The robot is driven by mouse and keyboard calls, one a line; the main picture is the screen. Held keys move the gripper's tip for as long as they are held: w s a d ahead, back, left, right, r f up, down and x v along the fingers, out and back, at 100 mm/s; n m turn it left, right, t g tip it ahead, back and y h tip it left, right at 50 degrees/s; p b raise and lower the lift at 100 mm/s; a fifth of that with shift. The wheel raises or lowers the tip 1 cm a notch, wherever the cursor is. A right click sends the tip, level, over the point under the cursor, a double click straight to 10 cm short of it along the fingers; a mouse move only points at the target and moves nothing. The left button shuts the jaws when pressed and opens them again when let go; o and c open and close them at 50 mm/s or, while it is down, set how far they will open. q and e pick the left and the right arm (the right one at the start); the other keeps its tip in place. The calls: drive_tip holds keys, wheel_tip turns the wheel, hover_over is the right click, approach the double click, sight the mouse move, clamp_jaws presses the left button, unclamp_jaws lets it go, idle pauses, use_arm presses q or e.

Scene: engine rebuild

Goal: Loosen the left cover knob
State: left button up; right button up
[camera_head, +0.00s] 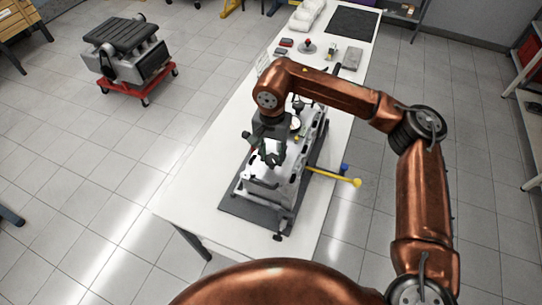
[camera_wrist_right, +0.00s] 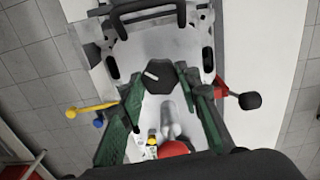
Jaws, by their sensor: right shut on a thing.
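The engine (camera_head: 287,190) is a pale metal block lying on a dark mat on the white table. My right gripper (camera_head: 270,158) comes down over it from above. In the right wrist view, a black lobed cover knob (camera_wrist_right: 172,78) with a white mark sits on the pale cover. The green-sided fingers of my right gripper (camera_wrist_right: 168,88) reach down on either side of this knob and are shut on it. In the head view the gripper hides the knob. My left gripper does not show.
A yellow-ended lever (camera_head: 335,177) and a blue knob (camera_head: 344,168) stick out right of the engine. In the wrist view, a red lever with a black ball (camera_wrist_right: 249,100) stands at the right. Small parts and a dark mat (camera_head: 352,22) occupy the table's far end.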

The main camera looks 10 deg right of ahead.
sight(271, 158)
drive_tip(key=n+b, duration=0.2)
drive_tip(key=n, duration=0.2)
drive_tip(key=shift+f, duration=0.1)
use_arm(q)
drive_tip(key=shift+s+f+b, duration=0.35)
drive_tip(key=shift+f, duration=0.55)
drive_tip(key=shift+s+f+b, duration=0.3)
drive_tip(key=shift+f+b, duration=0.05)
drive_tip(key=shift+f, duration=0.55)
use_arm(e)
drive_tip(key=shift+n, duration=2.1)
drive_tip(key=o, duration=1.2)
drive_tip(key=shift+c, duration=0.2)
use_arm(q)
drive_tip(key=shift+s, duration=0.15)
use_arm(e)
drive_tip(key=shift+r, duration=0.35)
wheel_tip(271, 158, up, 12)
drive_tip(key=shift+f, duration=0.25)
drive_tip(key=shift+a, duration=0.1)
